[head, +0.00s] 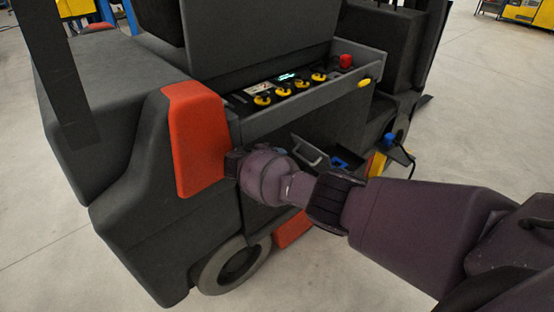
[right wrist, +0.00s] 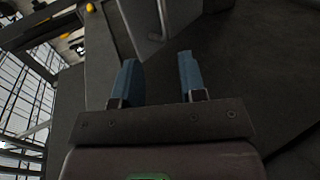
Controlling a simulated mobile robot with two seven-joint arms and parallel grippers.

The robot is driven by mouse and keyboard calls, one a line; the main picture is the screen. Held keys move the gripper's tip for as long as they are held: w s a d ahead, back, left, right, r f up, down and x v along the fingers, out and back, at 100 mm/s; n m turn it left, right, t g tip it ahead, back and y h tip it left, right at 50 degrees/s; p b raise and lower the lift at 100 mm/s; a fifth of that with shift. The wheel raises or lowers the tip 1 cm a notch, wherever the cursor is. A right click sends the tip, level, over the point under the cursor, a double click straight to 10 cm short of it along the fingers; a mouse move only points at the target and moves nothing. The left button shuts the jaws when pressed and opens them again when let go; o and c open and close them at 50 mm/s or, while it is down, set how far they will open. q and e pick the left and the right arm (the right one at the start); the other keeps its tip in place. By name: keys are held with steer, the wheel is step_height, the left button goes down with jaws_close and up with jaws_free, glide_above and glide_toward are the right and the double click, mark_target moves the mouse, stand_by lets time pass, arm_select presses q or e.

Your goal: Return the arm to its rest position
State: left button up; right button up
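My right arm (head: 400,218) reaches in from the right of the head view to the side of a dark machine (head: 130,190) with an orange-red panel. My right gripper's two blue fingers (right wrist: 157,62) are apart in the right wrist view, with nothing seen between them. A grey bracket-like part (right wrist: 155,36) stands just beyond the fingers; I cannot tell if they touch it. In the head view I cannot make out the right fingertips for sure. My left gripper is not in view. No copper tube can be made out.
The machine's tray (head: 305,105) holds several yellow knobs and a red button (head: 345,61). Below it are a grey handle (head: 310,155), a blue part (head: 340,162) and a blue plug (head: 389,139) with a cable. Clear floor (head: 480,110) lies to the right.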

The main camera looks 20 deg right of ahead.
steer(key=s+a+f+n+t+y, duration=0.1)
steer(key=s+a+f+y, duration=0.35)
steer(key=s+f, duration=0.5)
steer(key=s+a+f+y, duration=0.3)
steer(key=s+f+y, duration=0.3)
steer(key=s+f, duration=0.35)
steer(key=s+d+r+m+t+y, duration=0.1)
steer(key=s+d+r+m+t, duration=0.1)
steer(key=s, duration=0.8)
steer(key=s+d+r+m+t+y, duration=0.1)
steer(key=s+d+r+t, duration=0.3)
steer(key=s+r, duration=0.5)
steer(key=d+m, duration=0.1)
steer(key=d, duration=0.1)
steer(key=shift+s+d, duration=0.35)
steer(key=shift+d, duration=0.05)
steer(key=shift+f, duration=0.1)
